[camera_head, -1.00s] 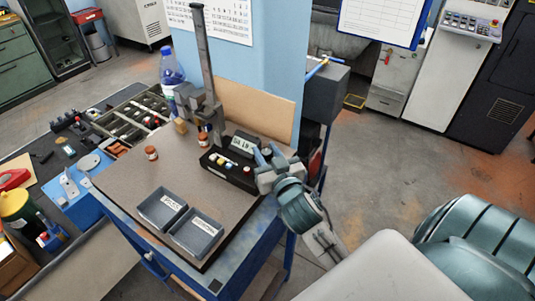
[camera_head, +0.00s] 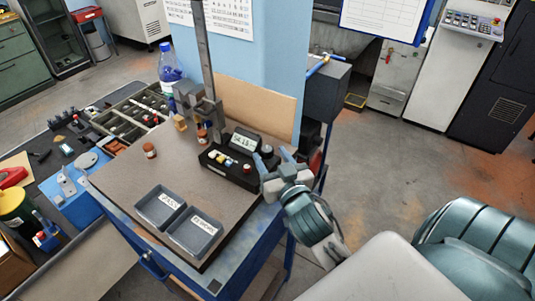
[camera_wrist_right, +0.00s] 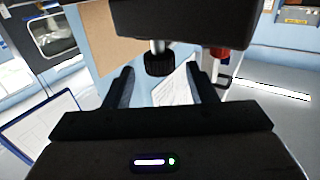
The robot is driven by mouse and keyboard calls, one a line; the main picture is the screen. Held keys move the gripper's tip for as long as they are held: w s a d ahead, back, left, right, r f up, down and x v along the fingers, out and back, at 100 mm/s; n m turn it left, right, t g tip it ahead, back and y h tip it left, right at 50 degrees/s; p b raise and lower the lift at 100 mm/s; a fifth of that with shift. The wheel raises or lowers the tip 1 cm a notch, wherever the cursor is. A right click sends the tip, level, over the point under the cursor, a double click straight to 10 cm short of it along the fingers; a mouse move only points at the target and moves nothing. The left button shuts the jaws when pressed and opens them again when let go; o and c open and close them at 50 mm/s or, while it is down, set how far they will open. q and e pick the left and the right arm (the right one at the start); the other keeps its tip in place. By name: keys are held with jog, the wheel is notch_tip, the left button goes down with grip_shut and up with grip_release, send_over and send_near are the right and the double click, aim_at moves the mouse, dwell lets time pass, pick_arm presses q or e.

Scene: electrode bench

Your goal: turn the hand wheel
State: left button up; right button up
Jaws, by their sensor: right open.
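A black knurled knob (camera_wrist_right: 160,64) on a shiny shaft, which looks like the hand wheel, shows in the right wrist view. It sticks out of a dark block and lies between the fingers in the picture, with a gap on both sides. I cannot pick it out in the head view. My right gripper (camera_head: 274,160) is open and empty, beside the right end of a black box (camera_head: 231,170) with a small display. Its fingers also show in the wrist view (camera_wrist_right: 164,90). I see no contact with the knob. My left gripper is not in view.
Two grey bins (camera_head: 160,208) stand at the bench front. A grey upright column (camera_head: 205,60) stands behind the black box, with a small brown jar (camera_head: 150,151) to its left. A red part (camera_wrist_right: 219,54) is right of the knob. The middle of the bench top is clear.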

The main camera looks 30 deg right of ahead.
aim_at(270, 157)
jog(key=v, duration=0.1)
jog(key=b+v, duration=0.1)
jog(key=v, duration=0.2)
jog(key=shift+s+f+b, duration=0.1)
jog(key=shift+f+b, duration=0.2)
jog(key=shift+f, duration=0.05)
pick_arm(q)
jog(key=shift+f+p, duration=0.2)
jog(key=shift+p, duration=0.8)
pick_arm(e)
jog(key=shift+r+v, duration=0.2)
jog(key=shift+v, duration=0.55)
jog(key=shift+r+v, duration=0.15)
jog(key=shift+v, duration=0.6)
jog(key=shift+o, duration=0.2)
